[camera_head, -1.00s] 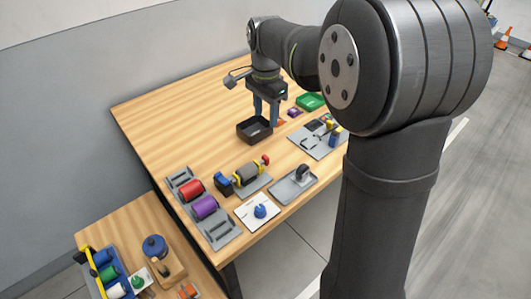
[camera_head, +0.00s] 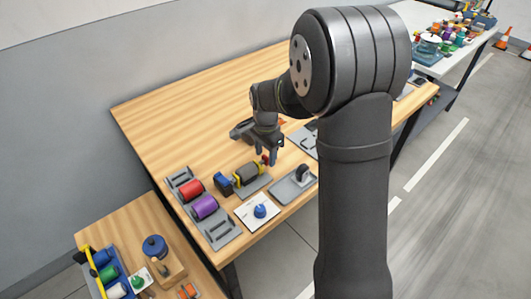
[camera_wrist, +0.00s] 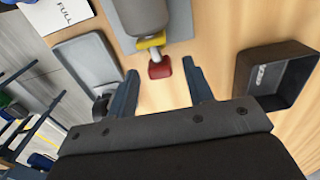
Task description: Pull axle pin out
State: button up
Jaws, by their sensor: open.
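The axle pin shows its red head (camera_wrist: 159,70) at the end of the roller, beyond a yellow bracket (camera_wrist: 151,42), in the wrist view. The grey roller (camera_head: 248,173) with yellow ends sits on a grey base plate in the head view, its red head (camera_head: 265,158) at the right end. My gripper (camera_wrist: 162,76) is open in the wrist view, one finger on either side of the red head and apart from it. In the head view my gripper (camera_head: 267,155) is low over the table at that end of the roller.
A black tray (camera_wrist: 243,75) stands right of my fingers in the wrist view. A grey plate with a black part (camera_head: 292,188) lies near the front edge. A card with a blue knob (camera_head: 260,211) and a rack with red and purple rolls (camera_head: 205,207) are left.

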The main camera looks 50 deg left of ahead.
grip_shut()
jog(key=w, duration=0.9)
jog(key=shift+c, duration=0.4)
grip_release()
jog(key=shift+w, duration=0.15)
jog(key=shift+o, duration=0.4)
jog(key=shift+r, duration=0.1)
